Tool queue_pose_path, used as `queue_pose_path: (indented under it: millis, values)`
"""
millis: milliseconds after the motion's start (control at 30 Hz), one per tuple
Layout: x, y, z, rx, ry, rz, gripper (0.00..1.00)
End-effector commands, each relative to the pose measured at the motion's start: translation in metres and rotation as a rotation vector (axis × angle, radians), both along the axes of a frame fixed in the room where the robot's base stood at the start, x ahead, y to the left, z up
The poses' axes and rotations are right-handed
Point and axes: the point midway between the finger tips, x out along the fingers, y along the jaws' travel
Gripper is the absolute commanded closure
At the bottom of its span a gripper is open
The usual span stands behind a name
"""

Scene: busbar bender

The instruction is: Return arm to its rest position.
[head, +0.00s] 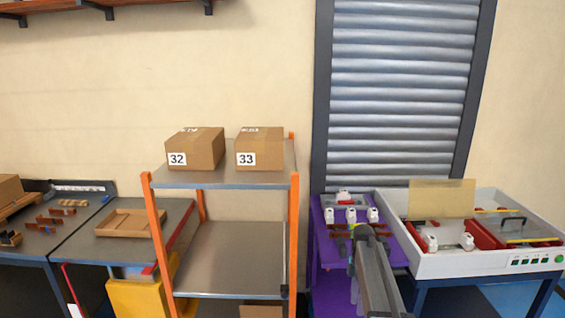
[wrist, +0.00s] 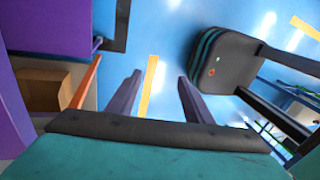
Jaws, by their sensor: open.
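My gripper (wrist: 159,76) is open in the wrist view. Its two dark fingers are well apart, with nothing between them, and blue floor shows beyond. In the head view, my grey arm (head: 378,275) reaches up from the bottom edge in front of the purple table (head: 385,250). I cannot make out the fingers in that view. The wrist camera looks down at the floor, with the purple table edge (wrist: 14,100) at the left.
An orange-posted shelf rack (head: 235,258) holds boxes 32 (head: 195,150) and 33 (head: 260,149). White fixtures (head: 351,215) stand on the purple table. A white-framed machine (head: 460,265) is at right, and a grey workbench (head: 75,236) at left. The floor (wrist: 170,30) below my gripper looks open.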

Motion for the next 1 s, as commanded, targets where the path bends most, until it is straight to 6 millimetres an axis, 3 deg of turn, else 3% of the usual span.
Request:
queue_pose_path:
  millis: [100, 500, 1000]
  values:
    - [-0.029, 0.013, -0.038, 0.002, 0.045, 0.0, 0.53]
    - [-0.127, 0.046, -0.143, -0.03, 0.169, -0.078, 0.53]
    - [-0.271, 0.077, -0.239, -0.149, 0.293, -0.293, 0.53]
